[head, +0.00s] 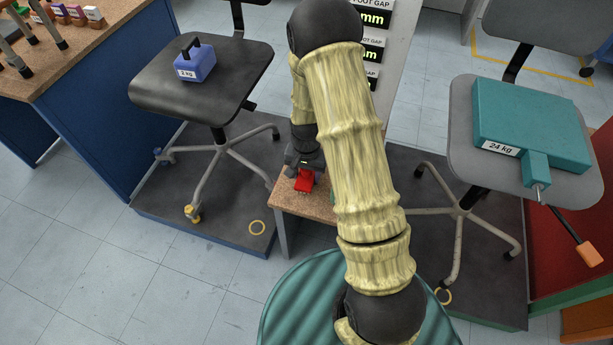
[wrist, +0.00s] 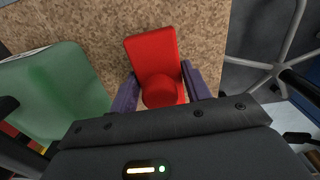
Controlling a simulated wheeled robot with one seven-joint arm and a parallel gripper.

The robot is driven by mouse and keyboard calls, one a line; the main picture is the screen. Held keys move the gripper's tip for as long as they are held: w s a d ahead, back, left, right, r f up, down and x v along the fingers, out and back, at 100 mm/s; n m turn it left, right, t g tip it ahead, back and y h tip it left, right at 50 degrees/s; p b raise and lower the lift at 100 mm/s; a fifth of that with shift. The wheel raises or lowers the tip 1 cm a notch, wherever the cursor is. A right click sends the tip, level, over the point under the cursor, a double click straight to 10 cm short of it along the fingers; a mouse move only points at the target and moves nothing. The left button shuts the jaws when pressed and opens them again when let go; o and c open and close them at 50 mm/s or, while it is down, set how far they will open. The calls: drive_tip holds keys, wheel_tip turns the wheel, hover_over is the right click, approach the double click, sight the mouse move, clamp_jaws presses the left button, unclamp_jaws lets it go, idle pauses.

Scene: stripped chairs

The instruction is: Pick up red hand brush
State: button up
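The red hand brush (wrist: 153,52) lies over the cork-coloured top of a small stand, a flat red block with a round red knob toward me. It also shows in the head view (head: 304,182), just below my gripper (head: 305,166). In the wrist view my gripper (wrist: 160,82) has one purple finger on each side of the brush, close to its sides. I cannot tell whether the fingers press on it. The brush's underside is hidden, and any gap to the stand top is not clear.
A green object (wrist: 55,90) is left of the brush in the wrist view. The stand (head: 288,203) sits between a black chair (head: 160,95) with a blue 2 kg weight (head: 195,64) and a grey chair (head: 470,165) with a teal 24 kg block (head: 535,120). A workbench (head: 90,50) is at left.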

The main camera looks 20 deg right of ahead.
drive_tip(key=c, duration=0.5)
drive_tip(key=shift+r, duration=0.15)
wheel_tip(320, 180, up, 10)
drive_tip(key=p, duration=0.3)
drive_tip(key=o, duration=0.3)
drive_tip(key=shift+c, duration=0.7)
